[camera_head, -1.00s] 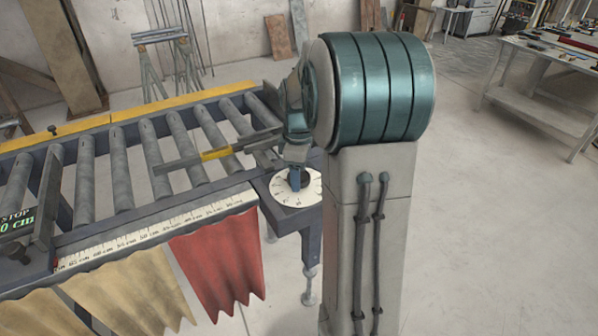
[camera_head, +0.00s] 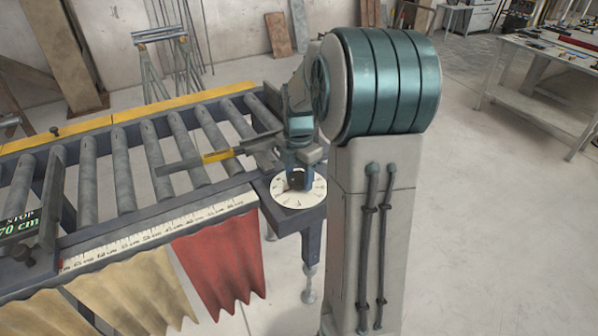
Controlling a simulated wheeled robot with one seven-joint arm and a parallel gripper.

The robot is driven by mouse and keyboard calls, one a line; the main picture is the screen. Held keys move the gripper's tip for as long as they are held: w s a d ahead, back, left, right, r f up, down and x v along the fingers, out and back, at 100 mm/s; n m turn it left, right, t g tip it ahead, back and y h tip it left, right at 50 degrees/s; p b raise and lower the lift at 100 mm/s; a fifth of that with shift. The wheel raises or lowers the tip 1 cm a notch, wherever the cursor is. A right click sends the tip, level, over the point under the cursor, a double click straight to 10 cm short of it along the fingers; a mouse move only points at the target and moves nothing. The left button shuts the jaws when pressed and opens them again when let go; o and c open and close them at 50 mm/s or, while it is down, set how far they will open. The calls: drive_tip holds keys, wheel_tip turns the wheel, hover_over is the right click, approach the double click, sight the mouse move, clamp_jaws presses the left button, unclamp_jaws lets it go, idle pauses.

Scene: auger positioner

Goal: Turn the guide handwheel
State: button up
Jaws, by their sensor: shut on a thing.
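The guide handwheel is a round white dial (camera_head: 310,199) with dark marks, at the right front corner of the roller table. My gripper (camera_head: 298,184) reaches down onto the middle of the dial and is shut on its hub. The hub is mostly hidden by the fingers, and a small red mark shows beside them. My arm's large teal joint and grey link stand just right of the dial. A stop display (camera_head: 20,226) at the left edge reads 70 cm, partly cut off.
The roller table (camera_head: 130,190) with a yellow back rail (camera_head: 150,108) fills the left. A flat bar with a yellow part (camera_head: 222,154) lies over the rollers near my wrist. Red and tan cloths (camera_head: 222,262) hang in front. Open floor lies to the right, before a workbench (camera_head: 545,90).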

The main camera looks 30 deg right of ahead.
sight(298, 178)
drive_tip(key=n+p, duration=0.2)
drive_tip(key=n, duration=0.3)
drive_tip(key=shift+r+n, duration=0.15)
drive_tip(key=shift+n, duration=0.25)
idle(0.4)
drive_tip(key=o, duration=1)
drive_tip(key=shift+c, duration=0.2)
wheel_tip(298, 178, up, 14)
drive_tip(key=shift+f, duration=0.2)
